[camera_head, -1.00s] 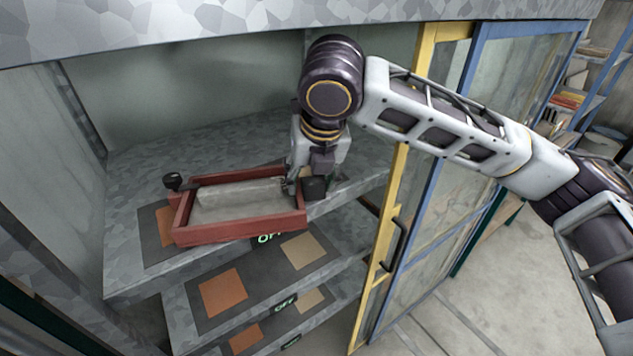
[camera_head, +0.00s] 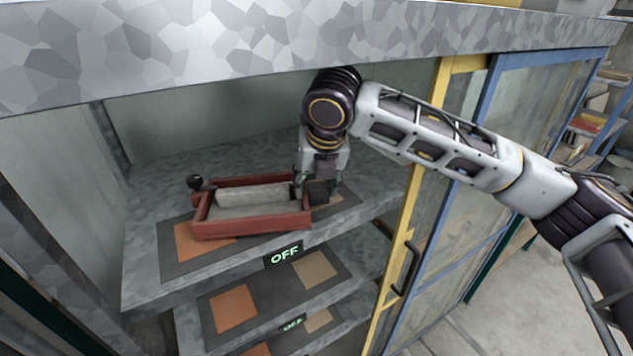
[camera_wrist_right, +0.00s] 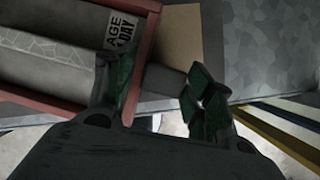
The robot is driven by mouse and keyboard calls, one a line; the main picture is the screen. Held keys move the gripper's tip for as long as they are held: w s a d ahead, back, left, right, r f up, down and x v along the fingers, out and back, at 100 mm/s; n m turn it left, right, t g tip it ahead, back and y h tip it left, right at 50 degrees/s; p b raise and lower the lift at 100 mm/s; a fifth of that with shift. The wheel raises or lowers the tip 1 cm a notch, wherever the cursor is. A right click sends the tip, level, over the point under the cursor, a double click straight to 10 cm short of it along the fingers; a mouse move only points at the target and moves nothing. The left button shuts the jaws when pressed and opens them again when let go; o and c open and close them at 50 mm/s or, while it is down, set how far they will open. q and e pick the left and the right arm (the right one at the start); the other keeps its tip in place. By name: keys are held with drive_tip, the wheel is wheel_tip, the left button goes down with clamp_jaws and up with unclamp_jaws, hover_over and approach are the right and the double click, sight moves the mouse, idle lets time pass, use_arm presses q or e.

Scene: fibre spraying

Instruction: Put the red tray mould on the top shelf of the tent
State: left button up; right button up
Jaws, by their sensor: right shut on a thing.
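The red tray mould (camera_head: 285,224) is at the top shelf (camera_head: 150,276) of the tent, over the dark mat with orange and tan squares. It has red walls, a grey inside and a black knob at its left end. My right gripper (camera_head: 318,190) is at its right end, shut on the tray's dark handle. In the right wrist view the gripper fingers (camera_wrist_right: 158,95) sit either side of the handle, beside the red wall (camera_wrist_right: 142,55). I cannot tell whether the tray rests fully on the shelf. My left gripper is not in view.
Lower shelves (camera_head: 275,290) with similar mats and green OFF displays (camera_head: 285,255) lie below. A grey top beam (camera_head: 250,45) runs above the opening. The yellow-framed door (camera_head: 405,260) and blue-framed panel stand right of the shelves, close to my right arm.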

drive_tip(key=shift+w+a+r, duration=0.1)
drive_tip(key=shift+w+r, duration=0.05)
drive_tip(key=shift+w+a+p, duration=0.25)
drive_tip(key=shift+w+p, duration=0.05)
drive_tip(key=shift+w, duration=0.4)
drive_tip(key=shift+w+a+p, duration=0.25)
drive_tip(key=shift+w, duration=0.6)
drive_tip(key=shift+f, duration=0.75)
drive_tip(key=shift+f, duration=0.1)
drive_tip(key=o, duration=1.6)
drive_tip(key=shift+f, duration=0.1)
drive_tip(key=shift+s+r, duration=0.2)
